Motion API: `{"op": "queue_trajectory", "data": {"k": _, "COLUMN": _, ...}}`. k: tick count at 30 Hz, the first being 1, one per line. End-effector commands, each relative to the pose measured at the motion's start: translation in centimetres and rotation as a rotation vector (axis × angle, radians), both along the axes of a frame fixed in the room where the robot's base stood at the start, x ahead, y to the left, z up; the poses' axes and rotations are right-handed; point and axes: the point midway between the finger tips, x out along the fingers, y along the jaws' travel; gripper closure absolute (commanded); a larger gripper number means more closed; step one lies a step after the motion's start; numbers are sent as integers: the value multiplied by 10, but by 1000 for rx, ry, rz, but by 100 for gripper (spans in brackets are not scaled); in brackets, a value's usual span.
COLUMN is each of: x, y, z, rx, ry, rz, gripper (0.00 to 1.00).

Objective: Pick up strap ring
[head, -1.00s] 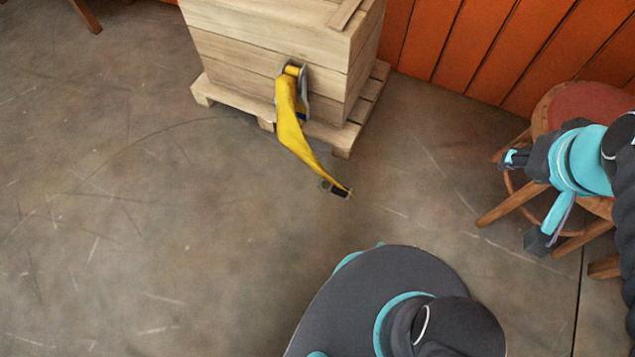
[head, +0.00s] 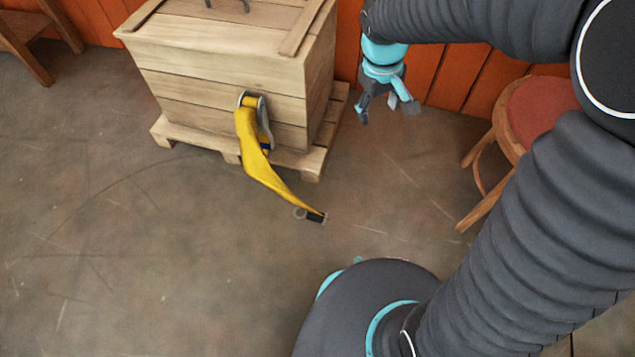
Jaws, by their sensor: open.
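A yellow strap (head: 256,163) hangs from a grey metal fitting (head: 262,115) on the front of a wooden crate and slants down to the right. At its lower end is a small dark end piece with a grey ring (head: 301,214), close to the floor. Whether the ring touches the floor I cannot tell. My gripper (head: 386,112) is open and empty, with its fingers pointing down. It is up and to the right of the ring in the picture, to the right of the crate, and apart from both.
The wooden crate (head: 200,60) stands on a pallet (head: 190,137) by an orange plank wall (head: 440,70). A stool with a red seat (head: 540,112) stands at the right. Another piece of wooden furniture (head: 25,45) is at the upper left. The floor (head: 130,260) around the strap end is clear.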

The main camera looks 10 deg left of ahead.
Motion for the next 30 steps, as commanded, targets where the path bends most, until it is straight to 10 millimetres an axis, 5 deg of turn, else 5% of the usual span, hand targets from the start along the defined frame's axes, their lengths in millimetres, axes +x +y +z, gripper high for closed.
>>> {"op": "queue_trajectory", "data": {"k": 9, "x": 29, "y": 84, "z": -122, "rx": -122, "ry": 137, "rz": 274, "gripper": 35}}
{"op": "queue_trajectory", "data": {"k": 18, "x": 19, "y": 154, "z": -256, "rx": -236, "ry": 252, "rz": 534, "gripper": 35}}
{"op": "queue_trajectory", "data": {"k": 24, "x": -3, "y": 183, "z": -337, "rx": -302, "ry": 316, "rz": 680, "gripper": 35}}
{"op": "queue_trajectory", "data": {"k": 30, "x": -19, "y": 194, "z": -380, "rx": -337, "ry": 347, "rz": 760, "gripper": 35}}
